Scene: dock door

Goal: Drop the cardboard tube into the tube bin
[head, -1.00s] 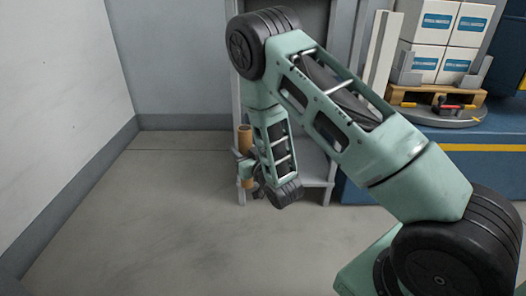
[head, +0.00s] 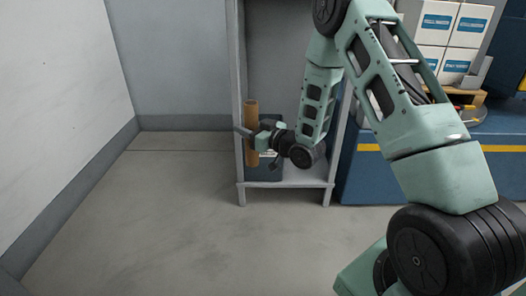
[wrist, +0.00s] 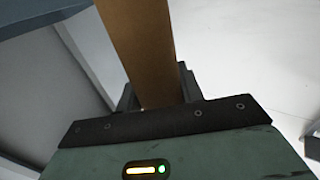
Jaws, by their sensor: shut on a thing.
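The cardboard tube (head: 251,112) is brown and stands upright in my gripper (head: 250,136). The jaws are shut around its middle, and it shows large between them in the wrist view (wrist: 138,40). A dark blue bin (head: 266,173), apparently the tube bin, stands on the low shelf behind and below my gripper. The tube's lower end overlaps the bin's left side in the head view. I cannot tell whether it is above the opening or in front of it. My wrist hides much of the bin's top.
The grey shelf unit (head: 241,182) has upright side panels close around the bin. To its right is a blue platform (head: 375,172) with a yellow stripe, with boxes (head: 434,28) on a pallet behind. A white wall (head: 60,110) bounds the left; the floor in front is clear.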

